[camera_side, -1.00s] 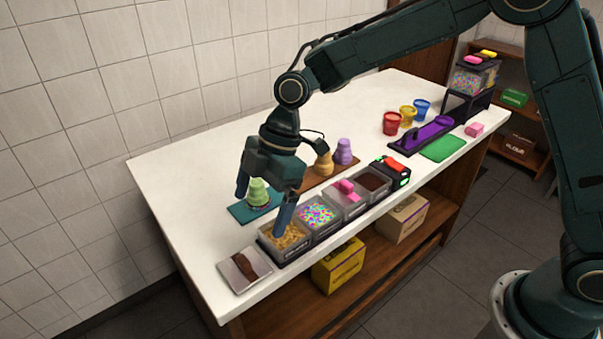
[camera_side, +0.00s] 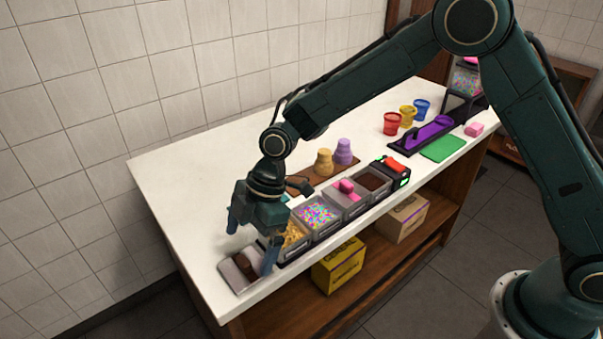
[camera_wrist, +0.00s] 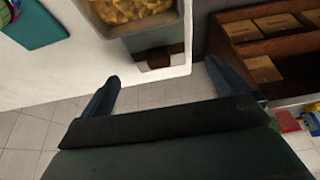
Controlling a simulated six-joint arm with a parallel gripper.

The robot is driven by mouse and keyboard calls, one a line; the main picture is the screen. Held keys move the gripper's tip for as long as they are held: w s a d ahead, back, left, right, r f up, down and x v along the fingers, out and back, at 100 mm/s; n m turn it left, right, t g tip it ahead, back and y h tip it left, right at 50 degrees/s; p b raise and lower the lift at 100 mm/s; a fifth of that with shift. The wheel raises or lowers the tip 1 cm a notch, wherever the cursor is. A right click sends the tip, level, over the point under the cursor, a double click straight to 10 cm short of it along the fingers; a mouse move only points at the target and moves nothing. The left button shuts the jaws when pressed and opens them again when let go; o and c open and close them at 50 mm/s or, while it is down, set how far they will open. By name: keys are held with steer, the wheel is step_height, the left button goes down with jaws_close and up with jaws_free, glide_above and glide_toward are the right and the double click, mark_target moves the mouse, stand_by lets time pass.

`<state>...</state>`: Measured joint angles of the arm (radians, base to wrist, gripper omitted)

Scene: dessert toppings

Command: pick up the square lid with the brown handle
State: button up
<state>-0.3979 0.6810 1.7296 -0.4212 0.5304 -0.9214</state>
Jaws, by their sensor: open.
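The square lid (camera_side: 228,273) with the brown handle (camera_side: 242,262) lies flat at the near left end of the white counter. It is see-through grey, and my gripper partly covers it in the side view. In the wrist view the lid (camera_wrist: 172,62) shows between and beyond my fingers, beside the tub of yellow topping (camera_wrist: 130,18). My gripper (camera_side: 250,245) is open and empty, pointing down over the lid. Its two fingers straddle the lid's area; in the side view one finger hangs in front of the lid's right side. I cannot tell the exact height above it.
The counter's front edge is close to the lid. Boxes (camera_side: 338,265) sit on the shelf below.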

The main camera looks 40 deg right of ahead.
mark_target(243, 259)
steer(key=shift+x, duration=2.6)
steer(key=c, duration=1)
steer(key=shift+c, duration=0.2)
steer(key=shift+r, duration=0.15)
step_height(243, 259, up, 20)
